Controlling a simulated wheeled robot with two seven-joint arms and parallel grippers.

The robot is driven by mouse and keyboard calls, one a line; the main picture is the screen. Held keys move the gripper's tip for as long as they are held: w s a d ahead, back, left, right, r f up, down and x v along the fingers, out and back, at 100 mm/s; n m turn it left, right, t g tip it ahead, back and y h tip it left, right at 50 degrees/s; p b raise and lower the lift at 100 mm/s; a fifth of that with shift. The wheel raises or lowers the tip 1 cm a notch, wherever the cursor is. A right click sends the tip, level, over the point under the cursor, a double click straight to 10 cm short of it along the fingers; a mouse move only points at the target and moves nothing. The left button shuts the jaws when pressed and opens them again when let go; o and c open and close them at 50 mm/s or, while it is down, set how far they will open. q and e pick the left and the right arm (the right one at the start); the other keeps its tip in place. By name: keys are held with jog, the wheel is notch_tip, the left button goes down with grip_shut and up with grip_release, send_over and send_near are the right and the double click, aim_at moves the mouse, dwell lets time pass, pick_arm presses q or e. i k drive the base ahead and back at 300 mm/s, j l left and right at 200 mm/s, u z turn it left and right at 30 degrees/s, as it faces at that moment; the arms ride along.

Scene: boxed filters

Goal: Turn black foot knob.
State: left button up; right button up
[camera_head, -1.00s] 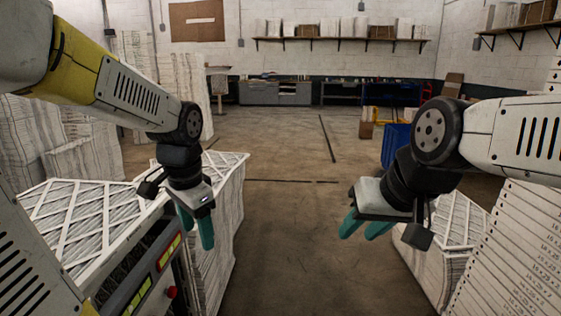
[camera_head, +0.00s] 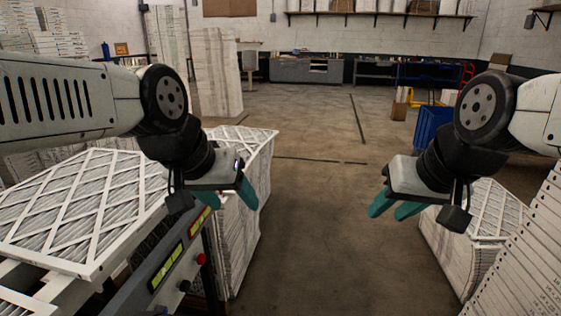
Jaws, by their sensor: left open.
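A grey control panel (camera_head: 150,262) with lit yellow-green displays stands at the lower left. A small black knob (camera_head: 184,286) sits low on its face, below a red button (camera_head: 201,258). I cannot tell from its look whether this is the foot knob. My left gripper (camera_head: 232,204) hangs above and to the right of the panel, its teal fingers apart and empty. It is clear of the knob. My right gripper (camera_head: 386,213) is on the right over the floor, its teal fingers apart and empty.
Large white-framed pleated filters (camera_head: 85,205) lie behind the panel at left. A stack of filters (camera_head: 240,225) stands just beyond the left gripper. Another stack (camera_head: 485,225) is at the right. A blue bin (camera_head: 432,125) stands farther back. The middle floor is clear.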

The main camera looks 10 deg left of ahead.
aim_at(184, 286)
jog(key=u, duration=1.3)
